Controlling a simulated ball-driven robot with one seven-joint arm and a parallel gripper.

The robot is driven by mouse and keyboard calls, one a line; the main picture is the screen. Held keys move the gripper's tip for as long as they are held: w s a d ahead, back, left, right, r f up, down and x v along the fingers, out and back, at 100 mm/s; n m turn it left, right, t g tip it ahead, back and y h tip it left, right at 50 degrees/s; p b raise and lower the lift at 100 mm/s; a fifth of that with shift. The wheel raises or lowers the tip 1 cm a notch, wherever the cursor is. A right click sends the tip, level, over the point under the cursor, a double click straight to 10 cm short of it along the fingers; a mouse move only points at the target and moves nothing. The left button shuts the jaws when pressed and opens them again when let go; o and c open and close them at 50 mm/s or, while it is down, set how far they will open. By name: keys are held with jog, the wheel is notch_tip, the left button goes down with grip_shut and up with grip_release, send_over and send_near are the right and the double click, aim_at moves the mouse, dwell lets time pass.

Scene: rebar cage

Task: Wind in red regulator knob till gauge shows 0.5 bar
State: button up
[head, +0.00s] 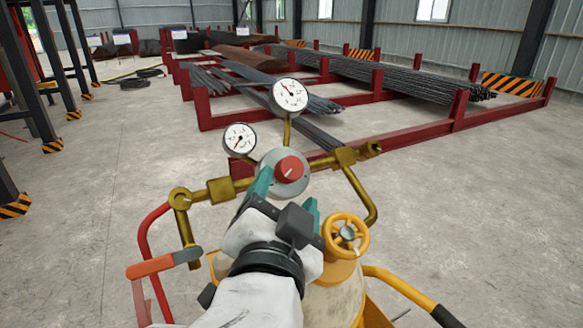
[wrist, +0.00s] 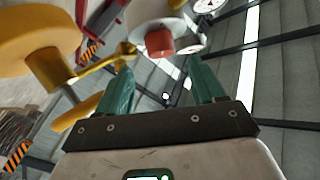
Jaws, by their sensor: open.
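The red regulator knob (head: 290,169) sits on the front of a round grey regulator body (head: 268,160), with a pale mark on its face. The knob also shows in the wrist view (wrist: 159,42), beyond the fingertips. Two white dial gauges stand above: the upper gauge (head: 290,95) and the left gauge (head: 240,139). Their needles show, but the scale figures are too small to read. My gripper (head: 288,192) is open with teal fingers, just below and in front of the knob. In the wrist view my gripper (wrist: 158,80) has nothing between its fingers.
A yellow handwheel (head: 346,234) tops the cylinder (head: 335,292) at right. Brass pipes (head: 355,193) run to both sides. An orange-handled lever (head: 150,266) is at left, and a yellow trolley handle (head: 400,283) at right. Red racks of rebar (head: 370,70) stand behind.

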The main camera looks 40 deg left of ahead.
aim_at(291, 173)
jog(key=p+x, duration=0.1)
jog(key=x, duration=0.5)
jog(key=shift+s, duration=0.1)
jog(key=c, duration=1)
